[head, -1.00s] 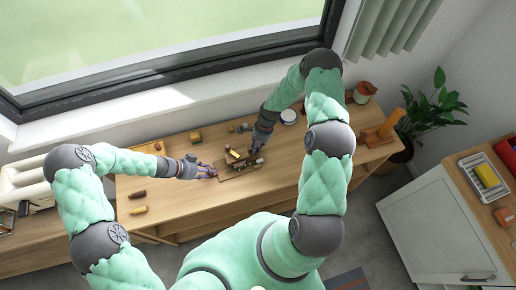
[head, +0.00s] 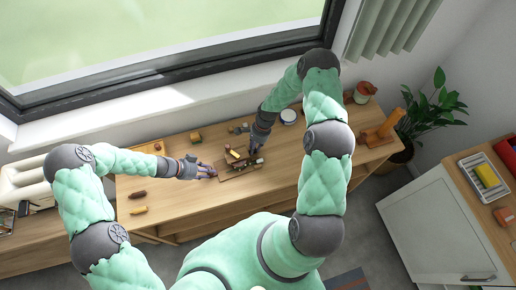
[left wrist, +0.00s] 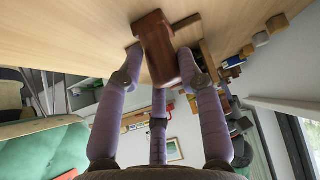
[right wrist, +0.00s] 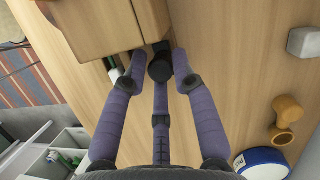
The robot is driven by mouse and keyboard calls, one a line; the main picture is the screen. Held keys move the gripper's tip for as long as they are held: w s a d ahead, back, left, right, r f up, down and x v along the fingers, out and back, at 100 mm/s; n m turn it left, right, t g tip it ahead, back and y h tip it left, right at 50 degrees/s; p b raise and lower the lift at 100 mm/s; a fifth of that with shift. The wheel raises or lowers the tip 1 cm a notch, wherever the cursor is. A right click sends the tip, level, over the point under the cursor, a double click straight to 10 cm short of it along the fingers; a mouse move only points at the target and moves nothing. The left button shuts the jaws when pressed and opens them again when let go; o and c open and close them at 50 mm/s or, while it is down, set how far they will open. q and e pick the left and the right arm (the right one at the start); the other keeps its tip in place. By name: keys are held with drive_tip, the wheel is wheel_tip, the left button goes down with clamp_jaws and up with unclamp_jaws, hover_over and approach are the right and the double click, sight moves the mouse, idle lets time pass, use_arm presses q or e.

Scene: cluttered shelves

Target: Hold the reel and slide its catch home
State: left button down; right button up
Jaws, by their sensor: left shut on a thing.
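My left gripper (head: 207,170) is at the left edge of a small wooden assembly (head: 238,163) on the wooden bench. In the left wrist view its fingers (left wrist: 158,65) close on a dark reddish-brown wooden piece (left wrist: 155,38), which seems to be the reel's body; its far side is hidden. My right gripper (head: 255,153) is low at the right side of the assembly. I cannot make out the catch.
A blue-and-white round tin (right wrist: 262,164) and a tan knob-shaped piece (right wrist: 287,115) stand to the right in the right wrist view. Small brown and yellow pieces (head: 138,210) lie at the bench's front left. The bench between them and the assembly is clear.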

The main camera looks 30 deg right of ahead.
use_arm(q)
drive_tip(key=shift+s, duration=0.1)
use_arm(e)
drive_tip(key=shift+o, duration=1.3)
drive_tip(key=shift+r, duration=0.1)
drive_tip(key=v, duration=1.2)
use_arm(q)
drive_tip(key=c, duration=0.7)
unclamp_jaws()
drive_tip(key=shift+c, duration=0.2)
use_arm(e)
drive_tip(key=shift+w, duration=0.1)
use_arm(q)
drive_tip(key=v, duration=1.2)
